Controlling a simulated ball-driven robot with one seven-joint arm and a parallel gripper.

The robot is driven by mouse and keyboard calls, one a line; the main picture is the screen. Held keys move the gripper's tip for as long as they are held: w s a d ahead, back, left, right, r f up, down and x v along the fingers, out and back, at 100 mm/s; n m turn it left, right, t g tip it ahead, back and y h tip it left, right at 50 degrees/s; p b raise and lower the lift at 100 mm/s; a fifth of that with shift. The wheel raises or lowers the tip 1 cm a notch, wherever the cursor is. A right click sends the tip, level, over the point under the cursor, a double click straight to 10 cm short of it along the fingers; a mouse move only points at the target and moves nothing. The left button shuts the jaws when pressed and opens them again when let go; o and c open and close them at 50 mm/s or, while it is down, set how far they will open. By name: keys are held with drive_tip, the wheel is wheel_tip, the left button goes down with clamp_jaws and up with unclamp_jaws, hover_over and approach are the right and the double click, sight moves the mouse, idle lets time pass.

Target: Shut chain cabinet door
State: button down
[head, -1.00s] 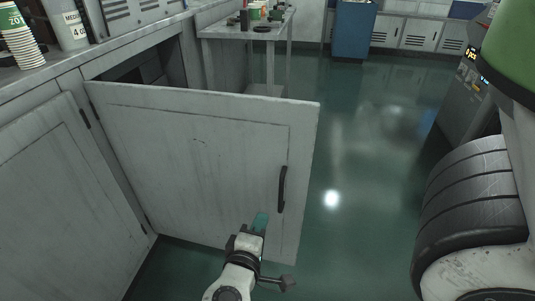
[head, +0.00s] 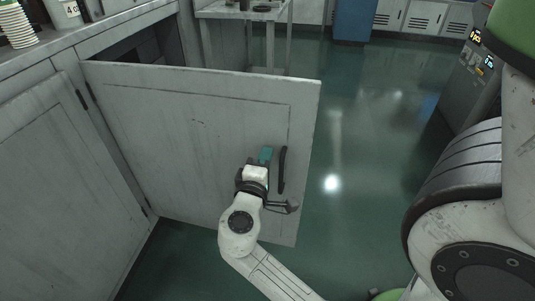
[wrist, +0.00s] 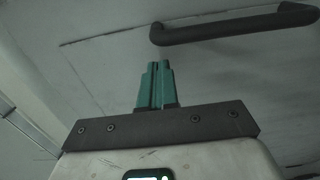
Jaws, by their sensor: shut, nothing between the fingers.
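The grey cabinet door (head: 190,130) stands swung wide open from its hinges on the left, and part of the dark cabinet opening (head: 135,52) shows above it. A dark bar handle (head: 282,170) is near the door's free right edge. My gripper (head: 266,153) is in front of the door, just left of the handle. In the wrist view its teal fingers (wrist: 157,84) are together and empty, pointing at the door face, with the handle (wrist: 235,24) beyond and to the right. I cannot tell whether the fingertips touch the door.
A closed cabinet door (head: 65,185) is at the left, below a counter with stacked paper cups (head: 16,25). A metal table (head: 240,14) stands behind the open door. A blue cabinet (head: 354,20) is at the back. The green floor (head: 365,130) to the right is clear.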

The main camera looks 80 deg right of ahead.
drive_tip(key=shift+d, duration=1.1)
